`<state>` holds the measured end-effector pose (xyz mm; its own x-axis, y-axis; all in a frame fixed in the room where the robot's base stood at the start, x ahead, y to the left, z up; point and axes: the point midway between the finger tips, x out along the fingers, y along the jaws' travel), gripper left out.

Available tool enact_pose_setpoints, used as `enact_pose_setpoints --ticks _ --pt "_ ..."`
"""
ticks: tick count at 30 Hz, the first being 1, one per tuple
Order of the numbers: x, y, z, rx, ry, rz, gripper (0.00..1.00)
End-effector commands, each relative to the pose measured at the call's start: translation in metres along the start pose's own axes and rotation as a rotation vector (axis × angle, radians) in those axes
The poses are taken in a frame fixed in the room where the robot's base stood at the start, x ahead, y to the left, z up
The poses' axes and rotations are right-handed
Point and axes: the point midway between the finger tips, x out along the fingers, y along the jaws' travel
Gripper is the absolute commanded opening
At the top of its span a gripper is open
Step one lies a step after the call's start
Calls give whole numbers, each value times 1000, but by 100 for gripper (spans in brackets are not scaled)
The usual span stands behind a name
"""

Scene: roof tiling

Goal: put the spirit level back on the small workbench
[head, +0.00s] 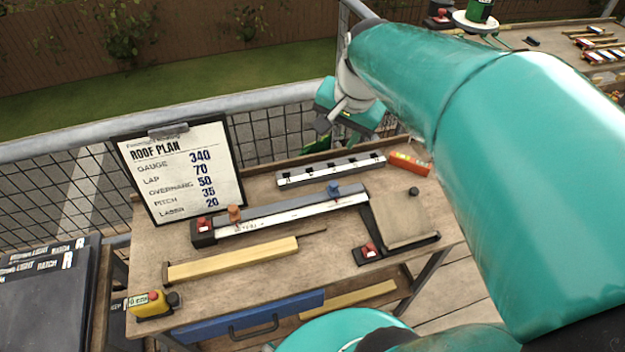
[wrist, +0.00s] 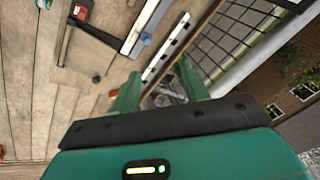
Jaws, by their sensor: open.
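A short orange-red spirit level (head: 409,163) with a yellow-green window lies near the back right edge of the small wooden workbench (head: 150,240). I cannot make the level out clearly in the wrist view. My gripper (head: 338,140) is at the far edge of the bench, left of the level and apart from it. In the wrist view its two green fingers (wrist: 160,92) are spread, with nothing seen held between them. My arm covers part of the scene to the right of the level.
The bench carries a slotted rail (head: 330,170), a long gauge bar (head: 290,208), a flat board (head: 403,219), a wooden batten (head: 232,260) and a yellow box with a red button (head: 152,304). A roof plan clipboard (head: 182,170) stands at the back left. A railing (head: 60,148) runs behind.

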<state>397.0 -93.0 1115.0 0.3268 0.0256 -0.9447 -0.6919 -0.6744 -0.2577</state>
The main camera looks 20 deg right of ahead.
Motion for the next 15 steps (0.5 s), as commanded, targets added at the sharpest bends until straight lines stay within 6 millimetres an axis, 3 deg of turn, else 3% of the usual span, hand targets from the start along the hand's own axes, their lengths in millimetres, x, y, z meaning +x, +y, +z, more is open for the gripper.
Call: enact_pose_setpoints --ticks 3,9,15 --pt "-17 -4 50 -256 46 -18 45" --pt "-28 5 115 -644 120 -37 45" --pt "-29 14 140 -823 159 -42 45"
